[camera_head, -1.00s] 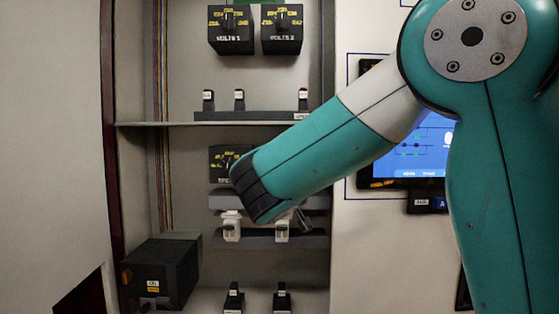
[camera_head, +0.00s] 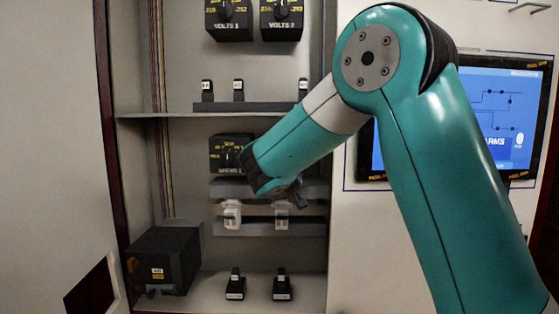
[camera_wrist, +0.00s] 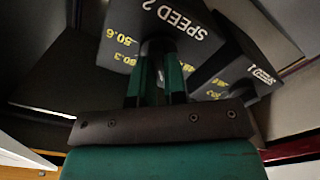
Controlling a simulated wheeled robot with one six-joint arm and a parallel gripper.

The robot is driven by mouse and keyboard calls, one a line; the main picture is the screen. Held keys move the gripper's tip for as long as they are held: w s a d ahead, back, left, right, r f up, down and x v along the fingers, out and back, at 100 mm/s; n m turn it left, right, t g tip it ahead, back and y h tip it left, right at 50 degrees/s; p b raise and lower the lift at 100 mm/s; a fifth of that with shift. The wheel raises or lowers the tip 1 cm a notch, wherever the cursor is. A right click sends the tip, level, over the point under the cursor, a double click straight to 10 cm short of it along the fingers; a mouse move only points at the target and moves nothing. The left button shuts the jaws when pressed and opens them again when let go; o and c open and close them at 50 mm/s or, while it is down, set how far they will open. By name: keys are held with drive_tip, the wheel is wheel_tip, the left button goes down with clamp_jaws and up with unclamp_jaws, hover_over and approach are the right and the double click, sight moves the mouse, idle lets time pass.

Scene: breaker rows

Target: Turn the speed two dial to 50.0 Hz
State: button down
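The speed two dial is a dark box labelled "SPEED 2" (camera_wrist: 190,20) with yellow numbers, among them 50.6 and 50.3, at the top of the wrist view. Its round dark knob (camera_wrist: 158,45) is largely hidden by my fingers, so the pointer's setting cannot be read. My gripper (camera_wrist: 157,72) has its two green fingers apart, with their tips at the knob. Whether they touch it I cannot tell. In the head view my gripper (camera_head: 292,196) is at the shelf's right side, and my arm hides the speed two dial.
The speed one dial (camera_head: 229,155) is just left of my arm; its box also shows in the wrist view (camera_wrist: 235,82). Two volts dials (camera_head: 229,18) sit above. White switches (camera_head: 232,214) are below, and a dark box (camera_head: 163,262) stands lower left. A screen (camera_head: 500,115) is right.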

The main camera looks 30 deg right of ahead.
drive_tip(key=shift+f+m+b, duration=0.15)
drive_tip(key=shift+m+b, duration=0.15)
drive_tip(key=shift+b, duration=0.5)
drive_tip(key=m+b, duration=0.3)
drive_tip(key=b, duration=0.3)
drive_tip(key=m+b, duration=0.4)
drive_tip(key=b, duration=0.2)
drive_tip(key=shift+s+d, duration=0.15)
drive_tip(key=shift+r, duration=0.2)
drive_tip(key=c, duration=1.2)
unclamp_jaws()
drive_tip(key=shift+o, duration=0.2)
